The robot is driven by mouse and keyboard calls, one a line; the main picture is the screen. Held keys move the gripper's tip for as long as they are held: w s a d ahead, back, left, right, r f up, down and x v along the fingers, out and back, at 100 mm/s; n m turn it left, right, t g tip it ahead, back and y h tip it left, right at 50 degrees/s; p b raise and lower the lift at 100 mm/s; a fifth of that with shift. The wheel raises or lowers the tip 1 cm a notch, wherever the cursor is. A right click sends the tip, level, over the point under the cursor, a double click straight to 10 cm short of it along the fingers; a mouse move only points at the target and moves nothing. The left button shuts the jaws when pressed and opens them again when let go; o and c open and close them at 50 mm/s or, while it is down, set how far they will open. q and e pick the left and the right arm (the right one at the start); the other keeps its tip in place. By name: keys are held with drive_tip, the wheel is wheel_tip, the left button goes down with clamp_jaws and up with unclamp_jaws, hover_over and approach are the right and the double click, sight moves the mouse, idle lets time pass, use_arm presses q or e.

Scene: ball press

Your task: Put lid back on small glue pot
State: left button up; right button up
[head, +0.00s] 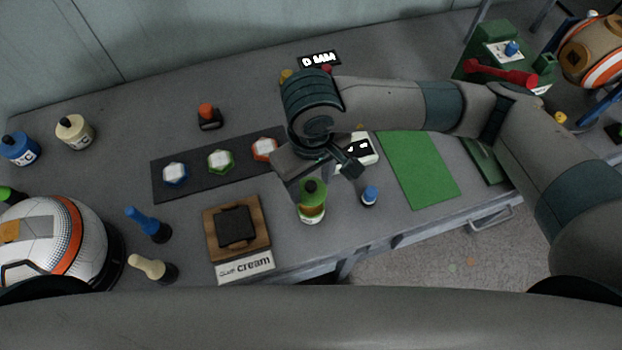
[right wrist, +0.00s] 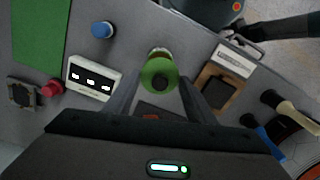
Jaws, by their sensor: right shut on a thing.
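A small green pot (head: 311,213) stands near the front of the table, with a pale label and a dark knob on top. It also shows from above in the right wrist view (right wrist: 158,74), between the finger ends. My right gripper (head: 322,176) reaches down over it and is shut on its green top. I cannot tell whether the green top is a separate lid seated on the pot. A small blue-topped piece (head: 370,196) stands just right of the pot and shows in the right wrist view (right wrist: 102,30). My left gripper is not in view.
A wooden block with a dark pad (head: 237,232) and a cream label lies left of the pot. A dark strip (head: 195,182) with several coloured hexagonal pieces is behind. A white box (head: 366,149) and a green mat (head: 420,172) lie to the right.

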sight(311, 196)
drive_tip(key=shift+f, duration=0.2)
drive_tip(key=shift+f, duration=1.7)
drive_tip(key=shift+f+b, duration=0.35)
drive_tip(key=shift+f, duration=0.15)
drive_tip(key=shift+f+b, duration=0.85)
drive_tip(key=shift+b, duration=0.45)
drive_tip(key=shift+r+b, duration=0.1)
drive_tip(key=shift+b, duration=0.65)
